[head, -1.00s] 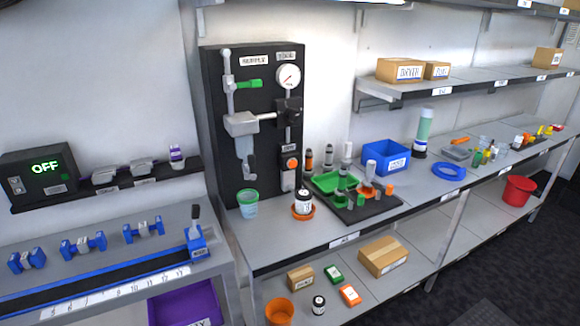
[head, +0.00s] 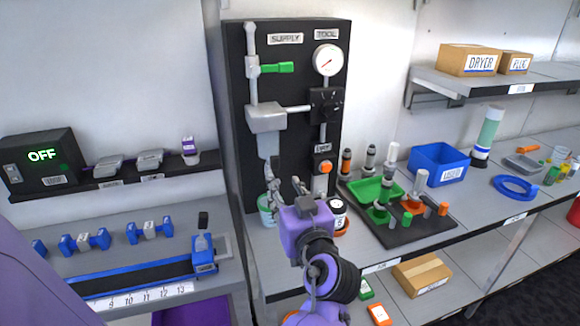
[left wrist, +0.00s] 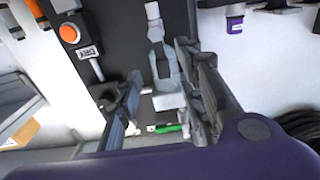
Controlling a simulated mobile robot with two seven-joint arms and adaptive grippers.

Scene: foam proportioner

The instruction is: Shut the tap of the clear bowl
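The clear bowl (head: 268,146) hangs under a grey block on the black board. It also shows upside down in the left wrist view (left wrist: 163,66). Below it a narrow stem with a small pale end piece (left wrist: 153,11) shows in the left wrist view; I cannot tell whether this tap is open. My left gripper (head: 285,188) is in front of the board, just below the bowl. In the left wrist view its two fingers are apart, with nothing held between them. My right gripper is not in view.
A green lever (head: 276,67) sticks out rightward from the supply pipe. A gauge (head: 328,59) and an orange button (head: 325,166) are on the board.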

